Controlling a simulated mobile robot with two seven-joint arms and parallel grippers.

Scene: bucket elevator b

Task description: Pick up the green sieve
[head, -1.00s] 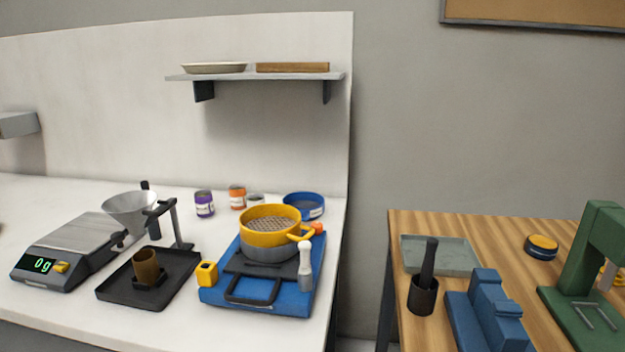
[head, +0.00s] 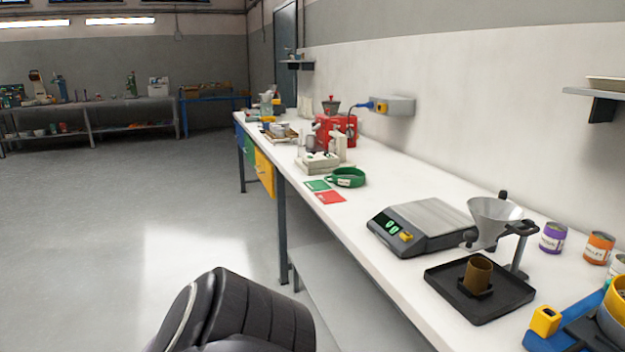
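The green sieve (head: 346,177) is a low round ring with a pale label on its side. It lies on the white workbench (head: 385,285), left of the scale and near the bench's front edge. A green card (head: 317,185) and a red card (head: 331,197) lie flat just in front of it. A dark padded part of my own arm shows at the bottom. No gripper fingers show in the head view.
A digital scale (head: 425,226), a funnel on a stand (head: 494,220) and a black tray (head: 479,295) occupy the bench's near right. A red machine (head: 336,129) and a pale block with bottles (head: 318,163) stand behind the sieve. The floor (head: 130,220) at left is clear.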

